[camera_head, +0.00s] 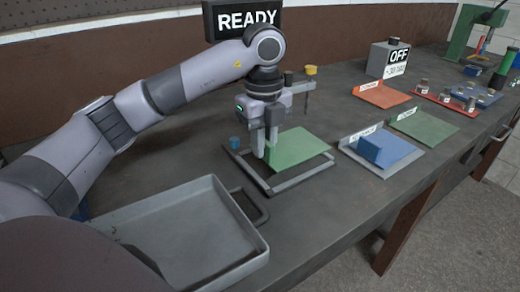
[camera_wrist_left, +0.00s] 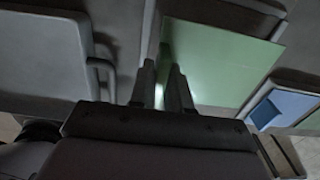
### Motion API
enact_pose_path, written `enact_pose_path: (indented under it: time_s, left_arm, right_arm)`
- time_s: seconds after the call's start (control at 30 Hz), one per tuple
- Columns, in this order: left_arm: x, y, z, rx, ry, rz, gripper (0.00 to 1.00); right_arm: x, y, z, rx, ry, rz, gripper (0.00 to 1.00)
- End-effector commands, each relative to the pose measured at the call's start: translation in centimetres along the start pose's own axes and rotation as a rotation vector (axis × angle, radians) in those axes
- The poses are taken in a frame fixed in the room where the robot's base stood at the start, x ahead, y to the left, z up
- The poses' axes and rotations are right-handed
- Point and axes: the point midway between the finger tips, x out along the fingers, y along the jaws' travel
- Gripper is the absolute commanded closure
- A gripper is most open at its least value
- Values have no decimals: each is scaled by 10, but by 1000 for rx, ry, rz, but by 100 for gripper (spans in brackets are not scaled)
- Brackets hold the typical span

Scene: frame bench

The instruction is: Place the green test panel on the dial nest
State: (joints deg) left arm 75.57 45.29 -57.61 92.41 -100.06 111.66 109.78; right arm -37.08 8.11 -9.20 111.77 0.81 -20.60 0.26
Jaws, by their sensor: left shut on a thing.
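The green test panel (camera_head: 300,147) is a flat plate over the dial nest (camera_head: 303,177), a dark and grey frame on the bench. My left gripper (camera_head: 266,152) points down and is shut on the panel's left edge. The panel covers much of the nest. I cannot tell whether it rests on the nest or is held slightly above it. The left wrist view shows the panel (camera_wrist_left: 225,62) reaching right from my left gripper's fingers (camera_wrist_left: 163,70). My right gripper is not in view.
A grey tray (camera_head: 190,222) with a handle stands at the front left. A yellow-topped post (camera_head: 310,71) rises behind the nest. To the right are a blue block (camera_head: 385,149) on a pad, a green pad (camera_head: 425,126) and an orange pad (camera_head: 381,95). A READY sign (camera_head: 246,19) stands behind.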

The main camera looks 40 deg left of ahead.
Motion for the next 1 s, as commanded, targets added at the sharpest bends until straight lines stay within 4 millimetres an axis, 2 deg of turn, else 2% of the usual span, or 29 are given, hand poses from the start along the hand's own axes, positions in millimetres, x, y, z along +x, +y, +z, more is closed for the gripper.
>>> enact_pose_path:
  time_s: [0.17,0.4,0.77,0.8,0.87,1.0]
  left_arm:
    - [-1,0,14,-2,-1,-1,100]
    - [33,1,15,1,-1,1,100]
    - [38,0,14,1,-1,-2,100]
    - [39,0,14,1,-1,0,76]
    - [38,0,14,1,-1,0,57]
    - [38,0,14,1,-1,0,57]
  right_arm:
    - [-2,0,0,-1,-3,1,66]
    - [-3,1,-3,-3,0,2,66]
    - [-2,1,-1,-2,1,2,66]
    - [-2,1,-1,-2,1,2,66]
    - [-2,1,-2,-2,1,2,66]
    - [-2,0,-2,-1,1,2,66]
